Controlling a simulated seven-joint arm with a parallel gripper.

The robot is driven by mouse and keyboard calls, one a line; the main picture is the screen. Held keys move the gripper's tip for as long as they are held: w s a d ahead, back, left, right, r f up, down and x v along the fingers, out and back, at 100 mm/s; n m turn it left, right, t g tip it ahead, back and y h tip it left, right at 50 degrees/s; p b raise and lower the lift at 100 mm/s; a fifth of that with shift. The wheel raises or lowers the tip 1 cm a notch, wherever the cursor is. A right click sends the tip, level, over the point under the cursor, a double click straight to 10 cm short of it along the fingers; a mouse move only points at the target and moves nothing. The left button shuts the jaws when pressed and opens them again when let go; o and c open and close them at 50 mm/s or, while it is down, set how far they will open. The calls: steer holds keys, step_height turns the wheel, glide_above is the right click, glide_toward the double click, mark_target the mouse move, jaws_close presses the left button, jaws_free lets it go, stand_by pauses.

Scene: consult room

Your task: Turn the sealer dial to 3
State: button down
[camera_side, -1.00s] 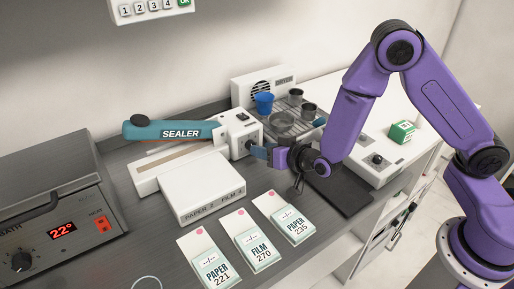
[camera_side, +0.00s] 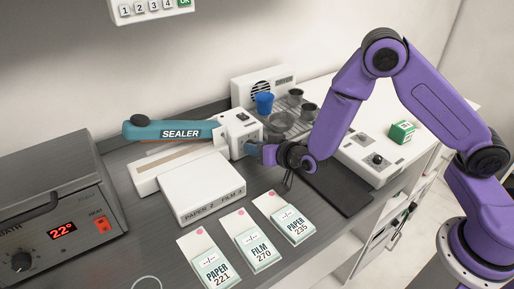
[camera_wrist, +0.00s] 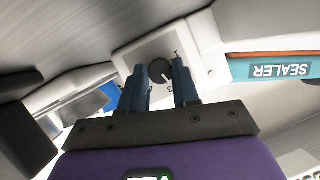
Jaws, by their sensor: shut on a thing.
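The sealer (camera_side: 238,128) has a white housing and a teal arm labelled SEALER (camera_side: 180,133). Its dark round dial (camera_wrist: 158,71) shows between my fingers in the wrist view, with a pale pointer line and a partly covered 3 beside it. In the side view my fingers hide most of the dial. My gripper (camera_side: 257,151) is at the housing's right end face, its blue fingers (camera_wrist: 159,82) shut on the dial, one on each side.
A white box marked PAPER 2, FILM 4 (camera_side: 200,187) lies in front of the sealer. Three pouches, PAPER 221 (camera_side: 212,262), FILM 270 (camera_side: 257,246) and PAPER 235 (camera_side: 293,222), lie nearer. A water bath (camera_side: 65,225) stands left.

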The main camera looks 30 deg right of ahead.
steer(key=shift+m+t+y, duration=0.3)
steer(key=shift+m+y, duration=0.4)
steer(key=shift+m, duration=0.3)
steer(key=c, duration=1.1)
jaws_free()
steer(key=shift+d, duration=0.1)
steer(key=v, duration=1.7)
steer(key=shift+s, duration=0.25)
steer(key=shift+r, duration=0.15)
